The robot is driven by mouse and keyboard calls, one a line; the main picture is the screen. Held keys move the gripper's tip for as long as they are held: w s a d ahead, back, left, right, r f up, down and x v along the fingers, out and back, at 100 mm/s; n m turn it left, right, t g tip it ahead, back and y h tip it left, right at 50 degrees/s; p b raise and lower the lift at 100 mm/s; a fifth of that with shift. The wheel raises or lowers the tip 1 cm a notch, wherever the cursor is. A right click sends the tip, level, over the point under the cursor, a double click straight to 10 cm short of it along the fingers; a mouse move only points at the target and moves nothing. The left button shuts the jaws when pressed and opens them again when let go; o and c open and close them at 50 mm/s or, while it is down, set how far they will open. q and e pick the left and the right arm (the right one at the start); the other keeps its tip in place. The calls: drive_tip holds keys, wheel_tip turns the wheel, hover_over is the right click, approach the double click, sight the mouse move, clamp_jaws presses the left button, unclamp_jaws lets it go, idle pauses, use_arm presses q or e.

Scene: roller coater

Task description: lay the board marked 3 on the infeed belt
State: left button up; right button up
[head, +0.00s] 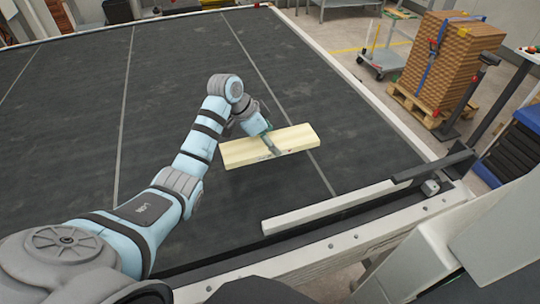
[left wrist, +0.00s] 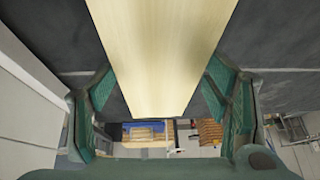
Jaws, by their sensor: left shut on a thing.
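A pale wooden board (head: 240,153) is in my left gripper (head: 269,142), over the dark infeed belt (head: 75,150) in the head view. No number can be read on it. The board (left wrist: 160,50) also fills the upper middle of the left wrist view, between the green finger pads. My left gripper is shut on it near the middle of its length. The board lies roughly flat; I cannot tell whether it touches the belt. My right gripper is not in view.
A pale rail (head: 330,207) runs along the belt's near edge, with a dark bar (head: 435,165) at its right end. A strapped brown stack (head: 450,65) on a pallet and a cart (head: 385,50) stand beyond the right edge. Much of the belt is bare.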

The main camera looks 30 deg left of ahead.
sight(260, 147)
use_arm(q)
drive_tip(key=f, duration=0.6)
drive_tip(key=shift+s+f, duration=0.2)
drive_tip(key=shift+f, duration=0.1)
drive_tip(key=shift+w+f, duration=0.1)
drive_tip(key=o, duration=1.9)
drive_tip(key=shift+f, duration=0.1)
drive_tip(key=v, duration=1.2)
drive_tip(key=shift+p, duration=0.4)
